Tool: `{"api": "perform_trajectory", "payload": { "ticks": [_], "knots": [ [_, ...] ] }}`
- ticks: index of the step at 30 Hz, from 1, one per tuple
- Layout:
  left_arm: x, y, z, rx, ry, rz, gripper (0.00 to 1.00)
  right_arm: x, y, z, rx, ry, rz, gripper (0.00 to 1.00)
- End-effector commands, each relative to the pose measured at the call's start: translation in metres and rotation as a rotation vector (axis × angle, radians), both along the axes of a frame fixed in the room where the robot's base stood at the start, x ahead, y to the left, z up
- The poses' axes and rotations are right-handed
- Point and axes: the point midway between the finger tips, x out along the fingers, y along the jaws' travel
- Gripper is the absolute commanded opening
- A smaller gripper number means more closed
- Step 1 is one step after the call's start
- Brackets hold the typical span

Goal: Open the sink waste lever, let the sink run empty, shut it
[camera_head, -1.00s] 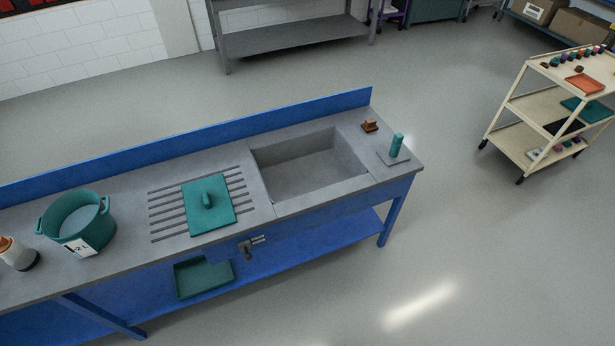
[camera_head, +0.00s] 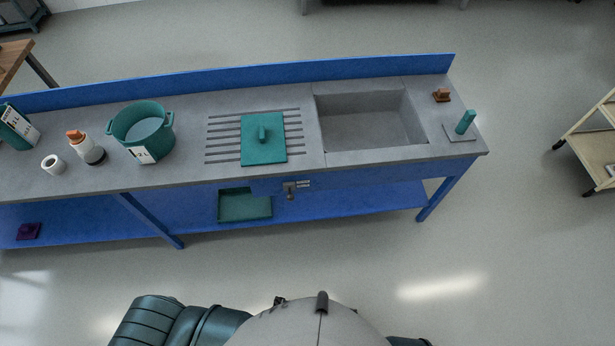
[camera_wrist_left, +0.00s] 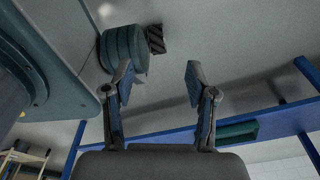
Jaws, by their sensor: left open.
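The grey sink basin (camera_head: 367,122) is set in the right part of the worktop. Its floor looks bare, and I cannot tell whether it holds water. A small grey lever (camera_head: 290,189) with a label plate beside it is on the front of the blue frame, below and left of the sink. My left gripper (camera_wrist_left: 158,85) shows only in the left wrist view, with its two fingers apart and nothing between them. It is away from the bench, whose blue frame crosses behind it. My right gripper is in neither current view.
A green pot (camera_head: 142,131) stands further left. A green tray (camera_head: 244,205) lies on the lower shelf. A cream trolley (camera_head: 594,140) stands right. The floor before the bench is clear.

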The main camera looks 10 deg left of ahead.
Motion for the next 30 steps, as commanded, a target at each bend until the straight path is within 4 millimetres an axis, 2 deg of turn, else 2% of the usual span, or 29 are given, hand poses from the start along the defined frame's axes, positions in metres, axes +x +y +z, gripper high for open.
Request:
{"api": "perform_trajectory", "payload": {
  "ticks": [1,2,4,7,9,11,12,15,18,22,25,30],
  "knots": [
    [0.023,-0.014,-0.005,-0.023,-0.059,-0.002,0.57,0.015,0.004,-0.006,0.004,-0.012,-0.002,0.4],
    [0.039,-0.023,-0.005,-0.039,-0.105,-0.005,0.57,0.025,0.006,-0.007,0.005,-0.017,-0.004,0.4],
    [0.085,-0.046,0.0,-0.079,-0.236,-0.011,0.57,0.053,0.013,-0.006,0.009,-0.032,-0.007,0.4],
    [0.157,-0.078,0.025,-0.131,-0.459,-0.013,0.57,0.094,0.021,0.005,0.013,-0.051,-0.014,0.4],
    [0.203,-0.093,0.054,-0.155,-0.62,-0.007,0.57,0.119,0.026,0.021,0.015,-0.062,-0.019,0.4],
    [0.238,-0.101,0.083,-0.166,-0.756,0.003,0.57,0.136,0.029,0.038,0.018,-0.071,-0.023,0.4],
    [0.258,-0.103,0.105,-0.168,-0.846,0.013,0.57,0.147,0.031,0.051,0.018,-0.077,-0.025,0.4],
    [0.297,-0.102,0.163,-0.16,-1.054,0.046,0.57,0.164,0.033,0.086,0.021,-0.088,-0.029,0.4],
    [0.319,-0.094,0.216,-0.14,-1.222,0.082,0.57,0.172,0.034,0.119,0.022,-0.097,-0.033,0.4],
    [0.331,-0.082,0.264,-0.11,-1.363,0.119,0.57,0.174,0.034,0.151,0.022,-0.103,-0.037,0.4],
    [0.334,-0.077,0.284,-0.097,-1.414,0.134,0.57,0.174,0.033,0.164,0.021,-0.105,-0.038,0.4],
    [0.35,-0.075,0.292,-0.092,-1.433,0.137,0.57,0.174,0.033,0.173,0.022,-0.107,-0.038,0.4]
  ]
}}
